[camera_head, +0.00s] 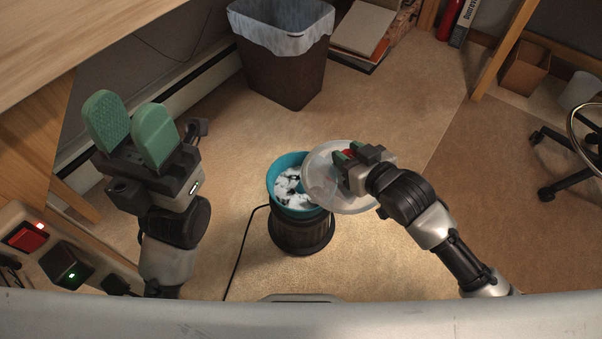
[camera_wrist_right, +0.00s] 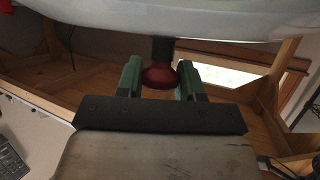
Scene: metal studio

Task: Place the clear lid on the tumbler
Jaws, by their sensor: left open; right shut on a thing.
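The tumbler (camera_head: 301,236) stands upright on the carpet in the head view, with a ribbed dark base and a teal bowl. Its bowl is open at the top and holds white and black material. The clear lid (camera_head: 320,183) is a round translucent disc that overlaps the right side of the bowl in the head view. I cannot tell whether it touches the rim. My right gripper (camera_head: 349,167) is shut on the lid's red knob (camera_wrist_right: 160,77), with the lid's pale surface across the top of the right wrist view. My left gripper (camera_head: 131,130) is open and empty, left of the tumbler.
A lined brown waste bin (camera_head: 284,70) stands behind the tumbler. A wooden desk (camera_head: 60,35) is at upper left, and a power strip (camera_head: 70,250) with a lit red switch at lower left. A black cord (camera_head: 243,240) runs by the tumbler.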

